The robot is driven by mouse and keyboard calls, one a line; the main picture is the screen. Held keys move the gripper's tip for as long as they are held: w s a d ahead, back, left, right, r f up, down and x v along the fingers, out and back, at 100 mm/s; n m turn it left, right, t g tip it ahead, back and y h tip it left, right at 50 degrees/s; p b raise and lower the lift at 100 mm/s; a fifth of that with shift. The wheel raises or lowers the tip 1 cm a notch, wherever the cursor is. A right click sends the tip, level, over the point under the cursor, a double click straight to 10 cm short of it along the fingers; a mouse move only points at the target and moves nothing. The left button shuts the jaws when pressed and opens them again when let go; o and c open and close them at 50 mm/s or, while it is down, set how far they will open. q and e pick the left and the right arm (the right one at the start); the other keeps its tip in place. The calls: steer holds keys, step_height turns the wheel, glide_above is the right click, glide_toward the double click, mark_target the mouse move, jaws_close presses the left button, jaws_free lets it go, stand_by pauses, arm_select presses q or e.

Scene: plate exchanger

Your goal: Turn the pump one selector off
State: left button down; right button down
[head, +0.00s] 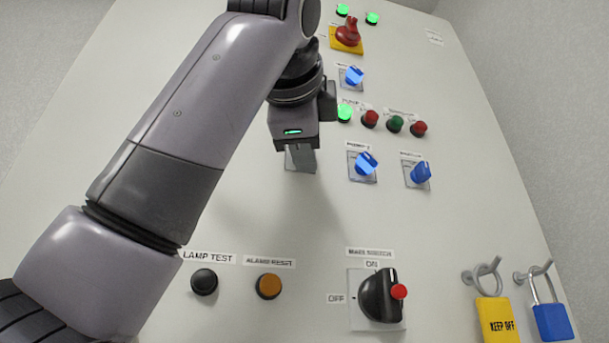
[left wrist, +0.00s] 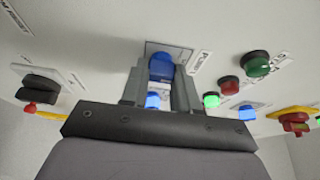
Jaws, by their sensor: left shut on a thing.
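My left gripper (head: 300,160) reaches the panel left of two blue selectors in the same row, and its body hides the selector under it in the head view. In the left wrist view the left gripper (left wrist: 160,85) has its two fingers on either side of a blue selector knob (left wrist: 161,66), shut on it. The knob's exact angle is hard to tell. My right gripper is in neither view.
Blue selectors stand beside the gripper (head: 365,164), further right (head: 420,173) and above (head: 353,76). Lamps and buttons include a lit green lamp (head: 345,113).

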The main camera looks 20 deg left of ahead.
arm_select(q)
steer(key=c, duration=0.8)
jaws_free()
steer(key=shift+c, duration=0.2)
steer(key=b+v, duration=0.1)
steer(key=v, duration=0.6)
steer(key=shift+b, duration=0.3)
